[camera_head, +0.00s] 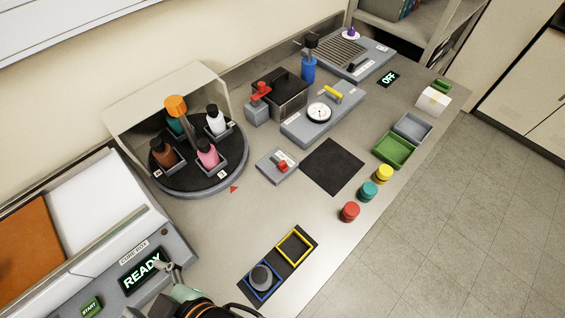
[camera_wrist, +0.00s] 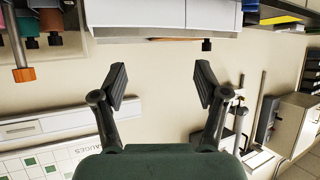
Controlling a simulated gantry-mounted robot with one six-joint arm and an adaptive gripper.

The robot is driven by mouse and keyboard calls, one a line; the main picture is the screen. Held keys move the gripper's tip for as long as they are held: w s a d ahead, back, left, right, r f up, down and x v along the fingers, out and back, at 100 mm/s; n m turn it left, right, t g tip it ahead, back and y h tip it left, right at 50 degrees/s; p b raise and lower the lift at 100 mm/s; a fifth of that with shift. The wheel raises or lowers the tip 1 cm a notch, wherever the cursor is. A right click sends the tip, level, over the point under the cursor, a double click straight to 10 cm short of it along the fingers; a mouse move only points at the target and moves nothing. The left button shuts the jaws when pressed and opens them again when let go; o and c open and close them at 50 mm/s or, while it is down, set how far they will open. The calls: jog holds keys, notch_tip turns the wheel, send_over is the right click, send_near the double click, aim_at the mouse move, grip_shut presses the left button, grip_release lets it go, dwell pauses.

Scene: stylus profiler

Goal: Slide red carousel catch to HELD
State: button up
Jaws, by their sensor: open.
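The red carousel catch (camera_head: 282,166) is a small red slider on a grey base plate (camera_head: 272,176), to the right of the carousel. The lettering on its label is too small to read. The round dark carousel (camera_head: 190,184) carries several bottles around an orange-topped post (camera_head: 176,106). My gripper (camera_head: 172,268) is at the bottom left of the head view, by the READY display, well apart from the catch. In the wrist view my gripper (camera_wrist: 161,82) is open, with nothing between its fingers. The catch cannot be made out in the wrist view.
A black mat (camera_head: 332,167) lies right of the catch plate. A grey unit with a dial (camera_head: 319,111) and a red-handled block (camera_head: 259,98) stand behind it. Blue (camera_head: 249,286) and yellow (camera_head: 283,257) frames lie near the front. The bench between carousel and frames is mostly clear.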

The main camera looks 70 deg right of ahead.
jog(key=w+d+n+g+p, duration=0.1)
jog(key=d, duration=0.3)
jog(key=w+d+f+n+g+h+p, duration=0.1)
jog(key=w+d+p, duration=0.1)
jog(key=d, duration=0.1)
jog(key=w+d+f+n+g+h+p, duration=0.1)
jog(key=w+d+p, duration=0.1)
jog(key=d, duration=0.2)
jog(key=shift+d+f+g, duration=0.2)
jog(key=shift+d+g, duration=0.1)
jog(key=shift+d, duration=0.05)
jog(key=c, duration=0.5)
jog(key=shift+o, duration=0.2)
jog(key=n+g+y+p, duration=0.2)
jog(key=n+g+p, duration=0.7)
jog(key=n+p, duration=0.1)
send_over(283, 162)
notch_tip(283, 162, down, 4)
jog(key=shift+w+a, duration=0.1)
jog(key=shift+w, duration=0.05)
jog(key=shift+s+f+b, duration=0.15)
jog(key=shift+s+b, duration=0.05)
jog(key=shift+b, duration=0.1)
notch_tip(283, 162, down, 8)
jog(key=shift+b, duration=0.8)
grip_shut()
